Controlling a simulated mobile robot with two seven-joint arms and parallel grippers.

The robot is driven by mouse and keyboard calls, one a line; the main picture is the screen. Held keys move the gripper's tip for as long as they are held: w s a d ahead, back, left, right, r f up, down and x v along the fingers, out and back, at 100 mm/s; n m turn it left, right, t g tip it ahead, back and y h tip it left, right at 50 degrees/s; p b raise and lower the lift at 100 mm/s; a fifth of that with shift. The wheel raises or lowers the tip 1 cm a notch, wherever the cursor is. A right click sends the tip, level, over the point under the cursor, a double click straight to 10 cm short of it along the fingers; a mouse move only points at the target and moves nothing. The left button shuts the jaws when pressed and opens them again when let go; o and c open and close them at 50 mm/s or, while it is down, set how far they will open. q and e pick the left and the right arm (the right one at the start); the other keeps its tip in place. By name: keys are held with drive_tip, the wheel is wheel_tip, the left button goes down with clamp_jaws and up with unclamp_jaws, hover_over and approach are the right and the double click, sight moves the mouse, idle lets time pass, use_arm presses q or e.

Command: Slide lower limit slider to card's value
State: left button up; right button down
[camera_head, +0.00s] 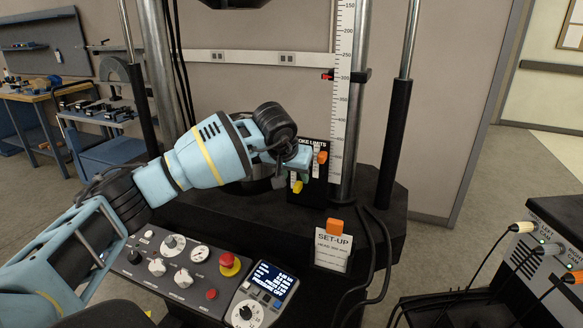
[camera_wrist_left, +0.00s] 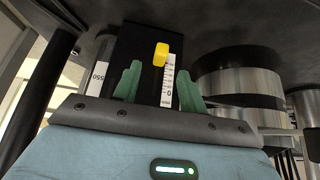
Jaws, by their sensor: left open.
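A black panel (camera_head: 309,190), its visible lettering reading "OKE LIMITS", stands at the foot of the ruler column. It bears an orange slider knob (camera_head: 321,157) higher at right and a yellow slider knob (camera_head: 297,187) lower at left. My left gripper (camera_head: 303,171) is in front of the panel and covers part of it. In the left wrist view its green fingers (camera_wrist_left: 158,90) are apart and empty, with the yellow knob (camera_wrist_left: 161,54) beyond their tips beside a white scale. The SET-UP card (camera_head: 332,252) hangs below an orange clip; its smaller text is unreadable. My right gripper is not seen.
A control console (camera_head: 190,268) with knobs, red buttons and a small screen stands in front. Dark cables run down right of the card. Metal columns (camera_head: 395,130) flank the panel, and a tall ruler (camera_head: 343,100) with a red pointer rises behind it.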

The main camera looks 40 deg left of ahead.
sight(298, 184)
use_arm(q)
drive_tip(key=x, duration=0.3)
drive_tip(key=shift+f, duration=0.15)
drive_tip(key=shift+w+a+f, duration=0.1)
drive_tip(key=shift+w+f, duration=0.25)
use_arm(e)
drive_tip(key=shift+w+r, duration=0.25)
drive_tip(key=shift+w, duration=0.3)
use_arm(q)
clamp_jaws()
drive_tip(key=shift+r+p, duration=0.35)
drive_tip(key=shift+r, duration=0.75)
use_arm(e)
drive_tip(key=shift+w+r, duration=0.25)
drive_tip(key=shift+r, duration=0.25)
use_arm(q)
drive_tip(key=shift+f, duration=0.2)
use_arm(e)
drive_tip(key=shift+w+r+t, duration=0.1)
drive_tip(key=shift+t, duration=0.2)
use_arm(q)
drive_tip(key=shift+r, duration=0.1)
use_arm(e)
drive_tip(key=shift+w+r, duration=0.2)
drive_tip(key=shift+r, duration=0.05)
